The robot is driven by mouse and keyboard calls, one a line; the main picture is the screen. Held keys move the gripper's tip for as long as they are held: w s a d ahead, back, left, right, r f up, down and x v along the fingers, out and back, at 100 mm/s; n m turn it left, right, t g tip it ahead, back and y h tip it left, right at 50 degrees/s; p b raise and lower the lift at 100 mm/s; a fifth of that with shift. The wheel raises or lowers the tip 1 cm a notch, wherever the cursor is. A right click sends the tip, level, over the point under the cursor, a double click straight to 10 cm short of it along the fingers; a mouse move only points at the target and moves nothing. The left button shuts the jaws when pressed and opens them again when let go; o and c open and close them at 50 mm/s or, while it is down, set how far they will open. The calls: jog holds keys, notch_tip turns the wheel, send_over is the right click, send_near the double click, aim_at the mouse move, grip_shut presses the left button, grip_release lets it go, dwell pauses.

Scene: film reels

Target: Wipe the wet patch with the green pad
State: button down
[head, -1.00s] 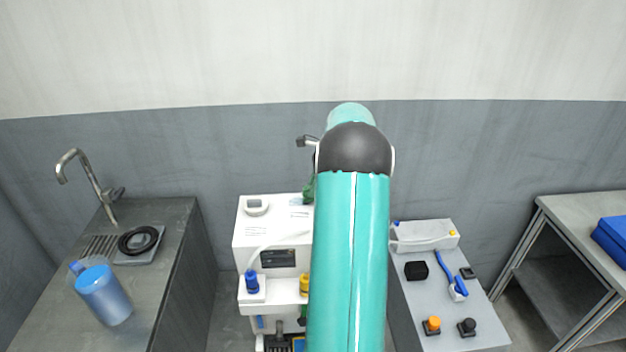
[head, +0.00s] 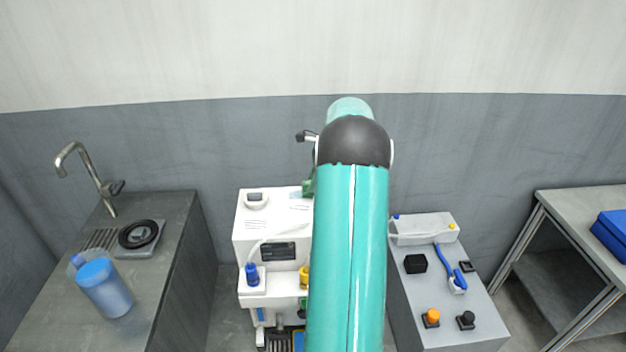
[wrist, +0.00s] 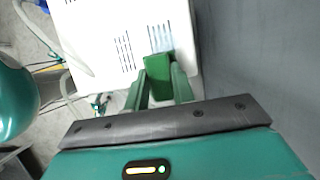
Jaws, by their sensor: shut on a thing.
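The green pad (wrist: 158,68) is held between the two green fingers of my gripper (wrist: 160,82) in the wrist view. It is over the white top of a machine (wrist: 105,30). A faint bluish, shiny patch (wrist: 158,38) on that top, just beyond the pad, looks like the wet patch. I cannot tell whether the pad touches the surface. In the head view my arm hides most of the gripper. A bit of green (head: 308,188) shows at the arm's left edge, above the machine top (head: 275,215), with a pale bluish area (head: 295,194) beside it.
A grey wall (head: 240,140) stands close behind the machine. A sink counter (head: 165,260) with a tap and a blue-lidded jug (head: 105,288) is at left. A grey bench (head: 450,325) with small parts is at right. A pale hose (wrist: 70,45) crosses the machine's front.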

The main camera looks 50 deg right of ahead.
jog(key=shift+f, duration=0.7)
